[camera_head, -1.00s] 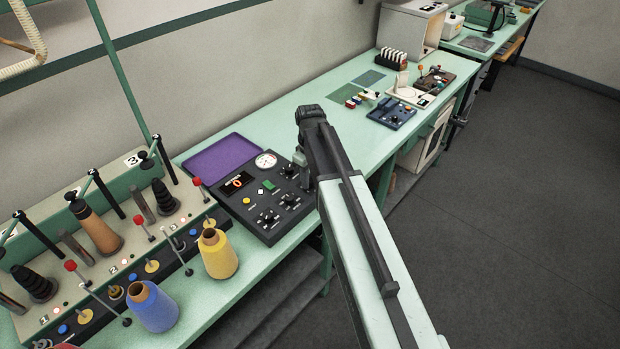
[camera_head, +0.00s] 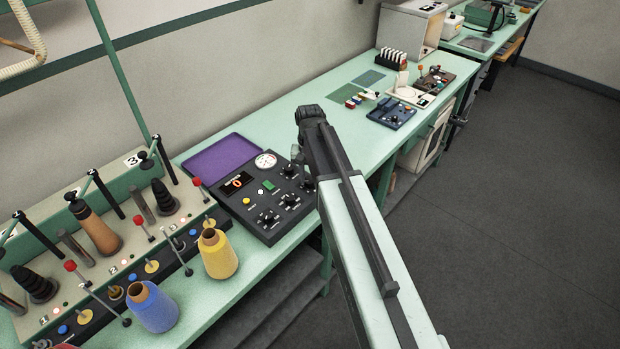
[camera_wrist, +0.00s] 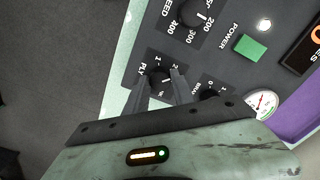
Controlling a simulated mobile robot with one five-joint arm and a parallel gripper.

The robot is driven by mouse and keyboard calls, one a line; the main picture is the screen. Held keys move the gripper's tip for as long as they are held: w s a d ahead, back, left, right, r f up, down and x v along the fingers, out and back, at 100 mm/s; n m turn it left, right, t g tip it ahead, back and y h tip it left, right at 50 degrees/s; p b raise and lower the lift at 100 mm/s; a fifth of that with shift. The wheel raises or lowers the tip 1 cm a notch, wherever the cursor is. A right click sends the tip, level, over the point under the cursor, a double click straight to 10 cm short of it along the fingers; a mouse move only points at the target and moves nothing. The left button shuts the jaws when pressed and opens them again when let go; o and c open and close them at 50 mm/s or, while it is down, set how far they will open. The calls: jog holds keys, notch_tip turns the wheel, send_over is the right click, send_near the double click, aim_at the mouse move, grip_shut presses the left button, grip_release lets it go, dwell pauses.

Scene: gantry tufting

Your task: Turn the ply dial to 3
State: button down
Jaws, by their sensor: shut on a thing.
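The ply dial (camera_wrist: 160,83) is a round black knob on the dark control panel, marked PLY with small numbers around it. My gripper (camera_wrist: 161,88) has its two grey fingers on either side of the knob and is shut on it. A small pale mark shows on the knob's face, but I cannot tell for sure which number it points at. In the head view my arm reaches to the right edge of the control panel (camera_head: 235,200), and my fingertips and the ply dial are mostly hidden there.
The speed dial (camera_wrist: 201,15), green power button (camera_wrist: 250,47), another black dial (camera_wrist: 208,96) and a round gauge (camera_wrist: 262,103) are close by. A purple tray (camera_head: 220,155) lies behind the panel. Yellow (camera_head: 218,255) and blue (camera_head: 153,306) cones stand to the left.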

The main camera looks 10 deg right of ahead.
aim_at(310, 180)
jog(key=m, duration=0.4)
jog(key=shift+m, duration=2.2)
jog(key=shift+w+m, duration=0.1)
jog(key=shift+m, duration=0.2)
jog(key=c, duration=1.1)
grip_release()
jog(key=shift+o, duration=0.2)
notch_tip(310, 180, up, 8)
jog(key=p, duration=0.8)
